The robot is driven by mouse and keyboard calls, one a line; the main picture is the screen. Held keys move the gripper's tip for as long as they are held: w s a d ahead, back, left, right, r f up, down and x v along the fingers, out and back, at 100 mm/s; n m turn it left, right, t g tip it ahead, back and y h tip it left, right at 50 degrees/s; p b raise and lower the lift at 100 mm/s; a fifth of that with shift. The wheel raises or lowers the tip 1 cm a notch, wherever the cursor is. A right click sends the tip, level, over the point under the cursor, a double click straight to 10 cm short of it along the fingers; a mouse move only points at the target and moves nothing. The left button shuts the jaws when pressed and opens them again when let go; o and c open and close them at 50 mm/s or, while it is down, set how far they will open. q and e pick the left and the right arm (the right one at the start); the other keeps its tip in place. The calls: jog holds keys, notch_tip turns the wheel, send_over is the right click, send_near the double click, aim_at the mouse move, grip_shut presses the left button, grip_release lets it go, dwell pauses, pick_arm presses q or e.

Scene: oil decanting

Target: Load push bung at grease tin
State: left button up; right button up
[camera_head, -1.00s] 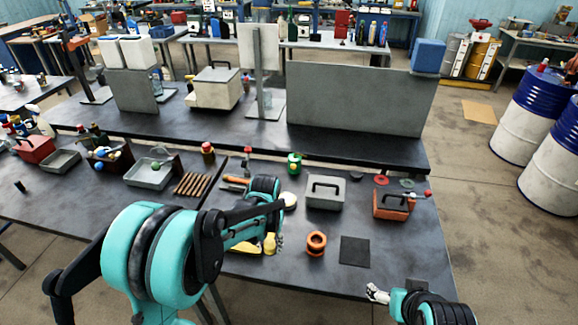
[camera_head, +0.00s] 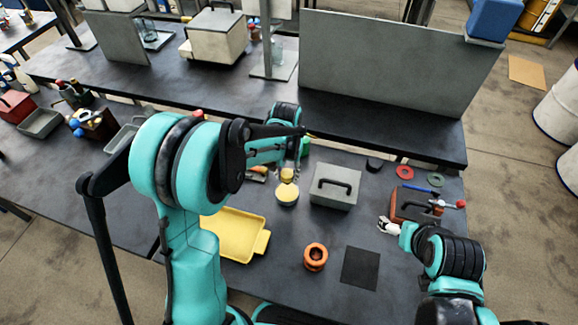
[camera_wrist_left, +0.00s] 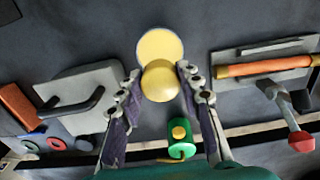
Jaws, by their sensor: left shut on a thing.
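My left gripper (camera_head: 287,170) is shut on the yellow push bung (camera_head: 287,175), which shows between its two fingers in the left wrist view (camera_wrist_left: 160,84). The grease tin (camera_head: 287,195) is a small round tin with a pale yellow top, standing on the dark bench. In the left wrist view the tin (camera_wrist_left: 160,44) lies just beyond the bung, and the bung overlaps its edge. I cannot tell whether they touch. My right gripper (camera_head: 385,226) is beside an orange-brown box at the right; its fingers are too small to read.
A grey handled box (camera_head: 335,187) stands right of the tin. A yellow tray (camera_head: 236,238), an orange ring (camera_head: 315,257) and a black mat (camera_head: 360,268) lie nearer the front. A green can (camera_wrist_left: 180,140) is close to the left fingers. The orange-brown box (camera_head: 410,203) is at right.

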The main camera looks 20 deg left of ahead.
aim_at(287, 182)
pick_arm(q)
jog(key=shift+s+f+b, duration=0.2)
jog(key=shift+f+b, duration=0.3)
jog(key=shift+f, duration=0.2)
notch_tip(287, 182, down, 3)
jog(key=shift+w+b, duration=0.15)
jog(key=shift+b, duration=0.8)
jog(key=shift+f+b, duration=0.4)
jog(key=shift+f, duration=0.2)
jog(key=shift+f+b, duration=0.5)
jog(key=shift+b, duration=0.05)
dwell(0.4)
jog(key=shift+r+p, duration=2.4)
jog(key=shift+r, duration=1.15)
jog(key=shift+f, duration=0.1)
